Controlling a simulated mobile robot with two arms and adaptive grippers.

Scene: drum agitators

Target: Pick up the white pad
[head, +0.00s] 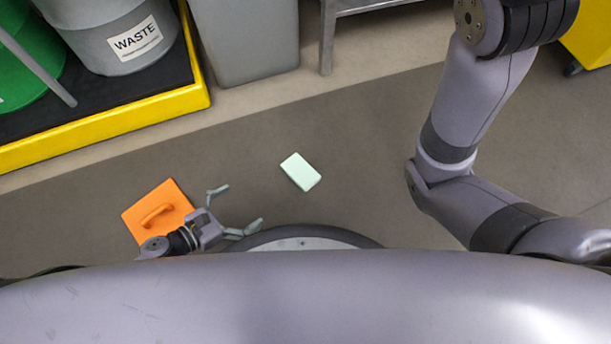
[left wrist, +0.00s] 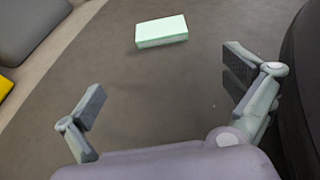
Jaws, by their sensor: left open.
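The white pad (head: 300,171) is a pale, slightly greenish block lying flat on the grey floor in the head view. It also shows in the left wrist view (left wrist: 161,31), beyond the fingers and between them. My left gripper (head: 240,209) is open and empty, to the left of the pad and a little nearer my body. Its two spread fingers show in the left wrist view (left wrist: 160,92), apart from the pad. My right arm shows at the right of the head view, but its gripper is not visible.
An orange plate with a handle (head: 174,198) lies on the floor beside and partly behind my left gripper. A yellow-edged platform (head: 110,122) holds a grey waste drum (head: 112,32) and a green drum (head: 28,60). A grey bin (head: 245,38) stands at the back. Floor around the pad is clear.

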